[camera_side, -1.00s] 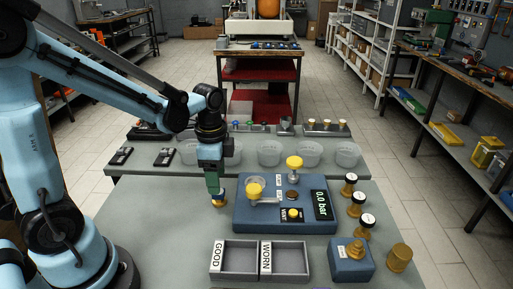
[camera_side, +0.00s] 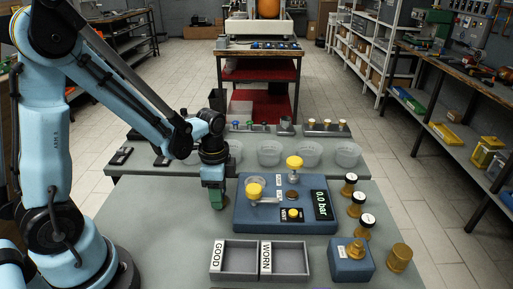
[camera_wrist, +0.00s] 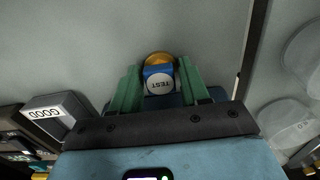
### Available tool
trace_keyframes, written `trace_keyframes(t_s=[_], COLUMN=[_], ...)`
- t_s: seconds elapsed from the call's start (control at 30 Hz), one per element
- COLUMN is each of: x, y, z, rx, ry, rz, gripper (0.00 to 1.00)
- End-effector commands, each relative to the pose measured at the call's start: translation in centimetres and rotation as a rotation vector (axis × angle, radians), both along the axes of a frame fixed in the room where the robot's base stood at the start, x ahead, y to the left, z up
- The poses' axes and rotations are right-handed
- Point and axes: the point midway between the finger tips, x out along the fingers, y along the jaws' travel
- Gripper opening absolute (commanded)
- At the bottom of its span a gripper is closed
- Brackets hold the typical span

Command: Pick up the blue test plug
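The blue test plug (camera_wrist: 159,80) has a white round face marked TEST and a brass part behind it. In the wrist view it sits between the two green fingers of my gripper (camera_wrist: 160,76). Narrow gaps seem to show between the plug and the fingers, so the gripper looks open around it. In the side view my gripper (camera_side: 217,203) is low over the grey table, just left of the blue test station (camera_side: 285,226). The plug is hidden by the fingers in that view.
The blue station with yellow knobs and a 0.0 bar display (camera_side: 321,204) stands close on the right. GOOD (camera_side: 234,243) and WORN (camera_side: 285,243) trays lie in front. Clear bowls (camera_side: 269,153) stand behind. Gauges (camera_side: 350,186) and a brass cylinder (camera_side: 399,257) stand farther right. The table's left is clear.

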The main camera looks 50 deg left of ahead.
Motion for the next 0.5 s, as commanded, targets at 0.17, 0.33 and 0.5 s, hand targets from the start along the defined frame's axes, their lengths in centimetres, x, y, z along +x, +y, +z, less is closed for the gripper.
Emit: trace_keyframes(t_s=[0.17,0.33,0.5], x=[0.00,0.00,0.00], y=[0.00,0.00,0.00], z=[0.01,0.02,0.08], rx=[0.000,0.000,0.000], ry=[0.000,0.000,0.000], rz=[0.000,0.000,0.000], gripper=[0.17,0.05,0.05])
